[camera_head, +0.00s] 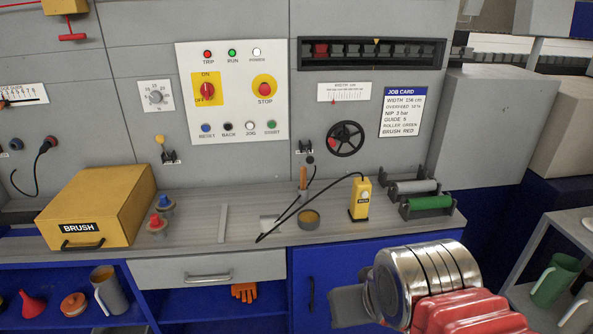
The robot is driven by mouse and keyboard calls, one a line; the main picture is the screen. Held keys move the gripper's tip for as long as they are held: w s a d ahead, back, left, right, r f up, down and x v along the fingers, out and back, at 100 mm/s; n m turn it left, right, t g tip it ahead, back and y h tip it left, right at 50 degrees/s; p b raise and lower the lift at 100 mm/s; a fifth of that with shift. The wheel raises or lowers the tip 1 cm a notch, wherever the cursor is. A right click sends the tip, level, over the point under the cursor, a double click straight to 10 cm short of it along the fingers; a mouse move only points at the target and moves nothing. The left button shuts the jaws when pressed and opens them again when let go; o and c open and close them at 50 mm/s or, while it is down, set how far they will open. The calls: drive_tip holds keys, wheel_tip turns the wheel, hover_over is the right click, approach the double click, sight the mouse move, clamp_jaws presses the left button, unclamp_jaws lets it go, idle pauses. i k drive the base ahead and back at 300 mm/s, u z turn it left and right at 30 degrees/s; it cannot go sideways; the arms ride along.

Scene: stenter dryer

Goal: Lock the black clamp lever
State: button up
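A small clamp with a black-knobbed lever (310,160) is on the grey machine panel, above the worktop and left of the handwheel. Its knob sits just below its dark bracket; the lever's exact angle is too small to tell. A second clamp with a yellow-knobbed lever (160,141) is further left, its knob above the bracket. My gripper (350,305) is at the lower right, in front of the blue cabinet, below and well apart from the black lever. Only a grey part of it shows beyond my silver and red wrist, and its finger opening is not clear.
A yellow-and-black pendant (360,198) with a looping black cable stands on the worktop (255,233). An orange-handled tool (303,180) stands upright just below the black lever. The black handwheel (345,139), green roller (427,204) and yellow BRUSH box (105,205) are also nearby.

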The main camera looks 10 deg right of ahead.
sight(309, 159)
drive_tip(key=u, duration=0.1)
drive_tip(key=k, duration=1.2)
drive_tip(key=u, duration=0.15)
drive_tip(key=i, duration=0.55)
drive_tip(key=u, duration=0.45)
drive_tip(key=i, duration=1.65)
drive_tip(key=z, duration=0.2)
